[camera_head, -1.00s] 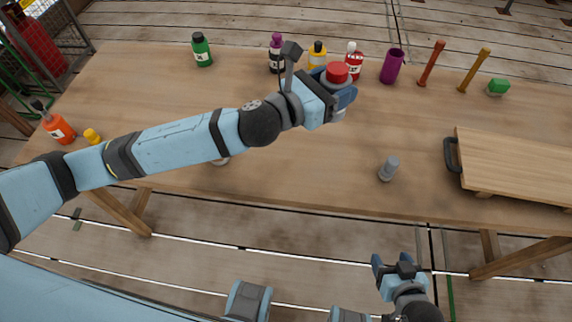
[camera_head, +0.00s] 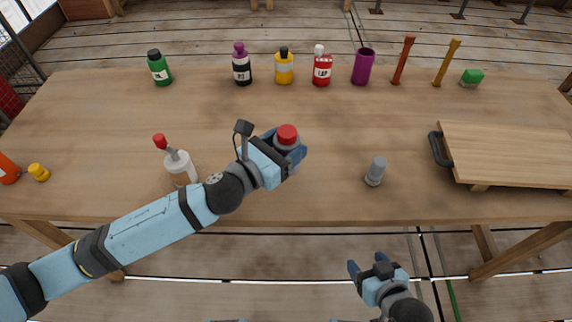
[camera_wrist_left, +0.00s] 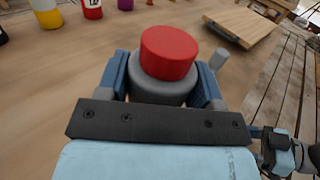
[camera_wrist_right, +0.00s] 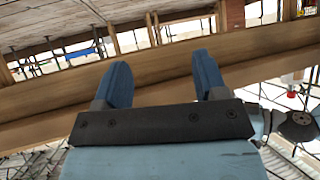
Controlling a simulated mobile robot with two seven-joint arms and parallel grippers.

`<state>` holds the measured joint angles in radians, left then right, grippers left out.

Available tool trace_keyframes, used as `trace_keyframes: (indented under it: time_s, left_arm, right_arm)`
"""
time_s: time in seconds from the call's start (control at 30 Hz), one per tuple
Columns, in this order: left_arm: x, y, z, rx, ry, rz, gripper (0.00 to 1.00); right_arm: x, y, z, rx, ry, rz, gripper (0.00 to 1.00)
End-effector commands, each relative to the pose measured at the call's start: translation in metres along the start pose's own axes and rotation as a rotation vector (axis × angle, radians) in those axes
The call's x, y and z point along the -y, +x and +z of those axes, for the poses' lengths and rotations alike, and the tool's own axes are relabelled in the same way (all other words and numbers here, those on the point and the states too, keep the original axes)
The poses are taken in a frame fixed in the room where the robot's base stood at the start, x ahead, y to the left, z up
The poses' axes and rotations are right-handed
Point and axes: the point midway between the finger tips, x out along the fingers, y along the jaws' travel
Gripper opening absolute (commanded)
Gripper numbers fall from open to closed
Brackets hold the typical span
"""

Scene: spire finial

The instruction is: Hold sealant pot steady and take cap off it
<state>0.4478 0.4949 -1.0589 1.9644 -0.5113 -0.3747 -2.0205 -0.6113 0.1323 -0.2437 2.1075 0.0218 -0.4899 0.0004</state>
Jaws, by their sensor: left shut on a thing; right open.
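The sealant pot (camera_head: 293,170) is a grey pot with a red cap (camera_head: 287,134) on top, upright over the middle of the workbench. My left gripper (camera_head: 288,148) is shut around the pot below the cap. In the left wrist view, the red cap (camera_wrist_left: 169,52) sits on the grey pot top (camera_wrist_left: 162,90) between the two blue fingers. Whether the pot touches the bench is hard to tell. My right gripper (camera_head: 370,270) is open and empty, off the front edge of the bench; its spread fingers show in the right wrist view (camera_wrist_right: 158,85).
A grey cylinder (camera_head: 375,172) stands right of the pot. A white bottle with red tip (camera_head: 180,167) stands left. A wooden board (camera_head: 510,155) with a dark handle lies at right. Several bottles, a purple cup (camera_head: 362,68) and two upright sticks line the back.

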Motion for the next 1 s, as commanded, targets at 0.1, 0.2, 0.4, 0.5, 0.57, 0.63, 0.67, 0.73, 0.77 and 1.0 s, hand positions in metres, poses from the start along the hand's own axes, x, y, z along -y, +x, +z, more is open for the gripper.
trace_keyframes:
  time_s: [0.1, 0.2, 0.4, 0.5, 0.57, 0.63, 0.67, 0.73, 0.77, 1.0]
  left_arm:
    - [0.0, 0.001, -0.014, 0.002, -0.001, 0.0, 0.0]
    - [0.0, 0.0, -0.018, 0.002, 0.0, 0.0, 0.0]
    - [0.001, 0.0, -0.046, 0.0, -0.003, 0.0, 0.0]
    - [0.0, 0.0, -0.055, 0.0, -0.001, 0.0, 0.0]
    - [0.0, 0.0, -0.055, 0.001, 0.0, 0.0, 0.0]
    - [0.0, 0.0, -0.054, 0.002, 0.001, -0.001, 0.0]
    - [0.0, 0.0, -0.054, 0.002, 0.001, -0.001, 0.0]
    - [0.0, 0.0, -0.054, 0.002, 0.001, -0.001, 0.0]
    - [0.0, 0.0, -0.054, 0.001, 0.001, -0.001, 0.0]
    - [0.0, 0.0, -0.057, 0.001, 0.0, -0.001, 0.86]
  right_arm:
    - [0.0, 0.002, 0.002, -0.004, -0.005, -0.001, 0.65]
    - [0.0, 0.003, 0.002, -0.004, -0.006, -0.001, 0.65]
    - [0.001, 0.006, 0.006, -0.012, -0.008, -0.001, 0.65]
    - [0.001, 0.006, 0.004, -0.019, -0.011, -0.001, 0.65]
    - [0.001, 0.005, 0.002, -0.021, -0.012, -0.001, 0.65]
    - [0.001, 0.005, 0.001, -0.021, -0.011, -0.001, 0.65]
    - [0.002, 0.005, 0.001, -0.021, -0.011, -0.001, 0.65]
    - [0.002, 0.005, 0.002, -0.019, -0.011, -0.001, 0.65]
    - [0.002, 0.005, 0.003, -0.019, -0.011, -0.001, 0.65]
    - [0.002, 0.006, 0.005, -0.016, -0.011, -0.001, 0.65]
